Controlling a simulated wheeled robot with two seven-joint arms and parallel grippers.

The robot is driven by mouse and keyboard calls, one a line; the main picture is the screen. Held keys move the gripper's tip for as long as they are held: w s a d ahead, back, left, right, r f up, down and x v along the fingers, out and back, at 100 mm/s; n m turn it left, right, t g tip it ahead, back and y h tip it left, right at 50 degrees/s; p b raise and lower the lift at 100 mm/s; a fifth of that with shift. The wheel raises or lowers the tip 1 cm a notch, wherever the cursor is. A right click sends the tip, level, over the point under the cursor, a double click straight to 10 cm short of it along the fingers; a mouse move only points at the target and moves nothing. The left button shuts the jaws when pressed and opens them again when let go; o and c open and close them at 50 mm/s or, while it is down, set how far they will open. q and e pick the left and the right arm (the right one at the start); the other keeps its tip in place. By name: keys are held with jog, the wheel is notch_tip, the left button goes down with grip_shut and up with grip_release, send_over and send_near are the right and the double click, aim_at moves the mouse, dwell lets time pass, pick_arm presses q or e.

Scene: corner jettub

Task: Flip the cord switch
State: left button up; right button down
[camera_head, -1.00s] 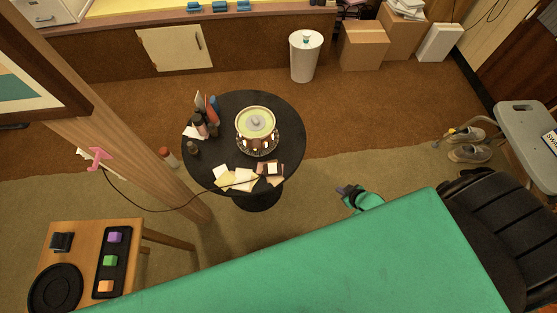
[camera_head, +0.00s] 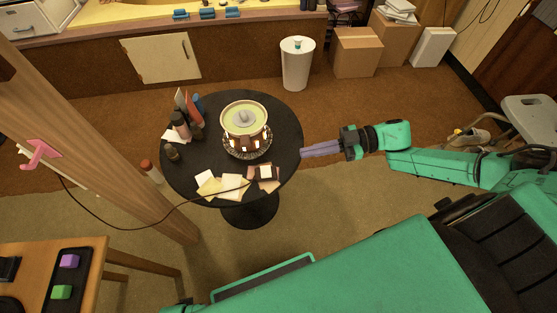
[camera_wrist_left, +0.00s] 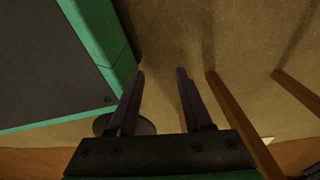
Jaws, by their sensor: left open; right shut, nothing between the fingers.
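A dark cord (camera_head: 130,228) hangs from a pink hook (camera_head: 40,154) on the wooden post and runs onto the round black table (camera_head: 284,121). It ends near papers at the table's front; I cannot clearly make out a switch on it. A round tiered piece with small lights (camera_head: 244,125) stands on the table. My right gripper (camera_head: 304,153) is shut and empty, its fingertips at the table's right edge, pointing left, apart from the cord. My left gripper (camera_wrist_left: 161,73) is open and empty in the left wrist view, with carpet beyond its fingers.
Bottles (camera_head: 186,120) stand at the table's left, and yellowish papers (camera_head: 212,185) lie at its front. The wooden post (camera_head: 120,165) is left of the table. A small wooden table (camera_head: 85,252) with coloured blocks is at lower left. A white bin (camera_head: 297,66) stands behind.

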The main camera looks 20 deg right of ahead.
jog(key=b, duration=0.1)
send_over(274, 169)
jog(key=s, duration=0.1)
notch_tip(274, 169, down, 2)
jog(key=shift+f, duration=0.15)
jog(key=f, duration=0.1)
jog(key=f+b, duration=0.1)
jog(key=f, duration=0.1)
jog(key=shift+w+a+f+b, duration=0.1)
jog(key=shift+w+f+b, duration=0.15)
jog(key=shift+f+b, duration=0.1)
pick_arm(q)
jog(key=w, duration=0.1)
jog(key=w+r, duration=0.1)
jog(key=w, duration=0.1)
jog(key=w+d+r, duration=0.1)
jog(key=shift+w+r, duration=0.1)
jog(key=shift+w, duration=0.15)
pick_arm(e)
jog(key=shift+f, duration=0.15)
